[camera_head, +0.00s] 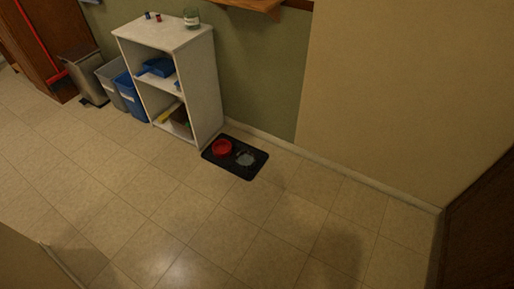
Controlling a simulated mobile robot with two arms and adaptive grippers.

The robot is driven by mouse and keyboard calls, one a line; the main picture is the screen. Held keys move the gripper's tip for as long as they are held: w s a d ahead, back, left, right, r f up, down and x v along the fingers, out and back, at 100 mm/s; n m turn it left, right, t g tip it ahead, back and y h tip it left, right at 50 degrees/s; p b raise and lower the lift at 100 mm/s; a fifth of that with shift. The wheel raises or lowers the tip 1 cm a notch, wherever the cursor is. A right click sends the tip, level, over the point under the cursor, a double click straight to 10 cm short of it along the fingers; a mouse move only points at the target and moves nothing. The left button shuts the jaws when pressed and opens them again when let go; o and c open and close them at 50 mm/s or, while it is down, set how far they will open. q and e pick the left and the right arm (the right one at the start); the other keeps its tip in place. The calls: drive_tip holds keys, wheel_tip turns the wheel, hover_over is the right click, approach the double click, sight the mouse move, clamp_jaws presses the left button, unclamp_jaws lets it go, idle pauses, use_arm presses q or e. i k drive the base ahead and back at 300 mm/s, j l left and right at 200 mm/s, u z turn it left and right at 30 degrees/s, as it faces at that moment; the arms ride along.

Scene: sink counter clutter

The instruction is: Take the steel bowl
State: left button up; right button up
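A small grey, shiny round item, which looks like the steel bowl (245,158), sits on a black mat (249,174) on the floor. It is too small to make out its inside clearly. A red bowl (222,147) sits just left of it on the same mat. The mat lies beside the front right foot of a white shelf unit, near the wall. Neither of my grippers shows in the head view.
The white shelf unit (206,85) holds a glass jar (191,18) on top and a blue item (158,67) inside. A blue bin (131,96), a grey bin (111,78) and a metal trash can (84,79) stand left of it. The tiled floor (180,215) in front is clear.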

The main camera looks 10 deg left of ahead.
sight(246, 160)
drive_tip(key=i+j, duration=0.15)
drive_tip(key=i, duration=0.25)
drive_tip(key=i+j, duration=0.15)
drive_tip(key=i, duration=0.2)
drive_tip(key=i+j+z, duration=0.1)
drive_tip(key=i, duration=0.3)
